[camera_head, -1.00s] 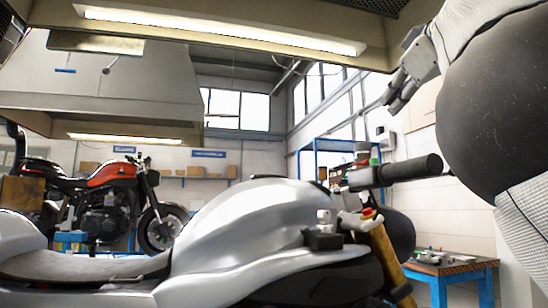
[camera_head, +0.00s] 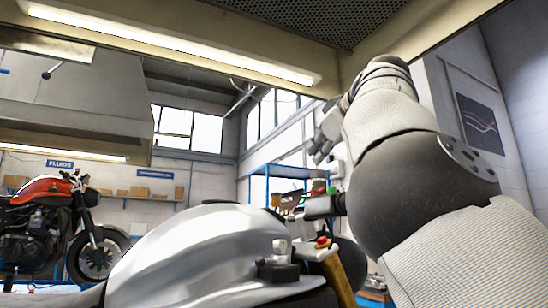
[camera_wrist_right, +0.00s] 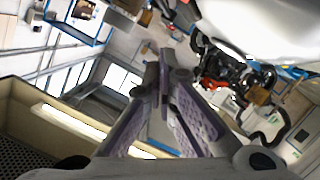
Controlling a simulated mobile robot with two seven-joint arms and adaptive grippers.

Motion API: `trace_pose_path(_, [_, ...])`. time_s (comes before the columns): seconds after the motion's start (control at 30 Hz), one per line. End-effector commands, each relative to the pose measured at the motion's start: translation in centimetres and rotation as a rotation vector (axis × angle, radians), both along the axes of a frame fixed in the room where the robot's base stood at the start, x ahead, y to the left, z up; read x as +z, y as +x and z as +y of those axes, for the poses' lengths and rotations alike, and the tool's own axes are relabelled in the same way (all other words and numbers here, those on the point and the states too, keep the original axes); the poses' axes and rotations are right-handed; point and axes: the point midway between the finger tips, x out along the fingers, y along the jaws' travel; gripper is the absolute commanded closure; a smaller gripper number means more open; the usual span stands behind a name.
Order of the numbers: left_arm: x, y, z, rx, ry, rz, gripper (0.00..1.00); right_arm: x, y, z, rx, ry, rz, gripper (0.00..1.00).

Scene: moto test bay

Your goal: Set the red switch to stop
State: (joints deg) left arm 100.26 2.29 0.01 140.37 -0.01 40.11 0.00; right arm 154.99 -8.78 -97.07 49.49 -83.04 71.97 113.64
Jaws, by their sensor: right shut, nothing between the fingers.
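The silver motorcycle (camera_head: 195,255) fills the lower part of the head view. Its handlebar control housing (camera_head: 318,207) has a small green part (camera_head: 318,186) and a small red part (camera_head: 332,190) on top. Another red knob (camera_head: 321,242) sits lower, near the fork. I cannot tell which red part is the switch, nor its setting. My right gripper (camera_head: 317,157) is above the handlebar housing and apart from it in the picture. In the right wrist view its fingers (camera_wrist_right: 165,58) meet at the tips, empty. My left gripper is not in view.
My right arm hides the handlebar's right end. A red motorcycle (camera_head: 40,220) stands at the left back. A blue rack (camera_head: 285,171) stands behind the handlebar. A lit hood (camera_head: 180,42) hangs overhead. A blue-edged table partly shows at the lower right.

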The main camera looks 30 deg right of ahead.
Motion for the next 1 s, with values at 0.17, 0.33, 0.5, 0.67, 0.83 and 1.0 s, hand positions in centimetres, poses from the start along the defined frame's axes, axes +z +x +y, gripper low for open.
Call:
trace_pose_path(0.17, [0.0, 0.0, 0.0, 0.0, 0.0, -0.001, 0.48, -0.8, 3.1, -0.8, 0.001, 0.0, 0.002, 1.0])
trace_pose_path(0.33, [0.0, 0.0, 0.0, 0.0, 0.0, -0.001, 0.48, -2.8, 2.8, -1.9, -0.001, 0.003, 0.0, 1.0])
trace_pose_path(0.5, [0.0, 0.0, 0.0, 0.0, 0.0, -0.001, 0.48, -3.9, 2.7, -2.6, 0.0, 0.001, -0.001, 1.0])
trace_pose_path(0.67, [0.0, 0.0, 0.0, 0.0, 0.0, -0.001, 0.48, -4.1, 2.7, -2.7, 0.001, -0.001, -0.001, 1.0])
trace_pose_path(0.83, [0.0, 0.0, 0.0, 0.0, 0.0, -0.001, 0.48, -4.1, 2.7, -2.7, 0.001, -0.001, -0.001, 1.0])
trace_pose_path(1.0, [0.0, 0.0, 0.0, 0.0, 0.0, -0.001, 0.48, -4.2, 3.5, -2.8, 0.001, 0.016, 0.0, 1.0])
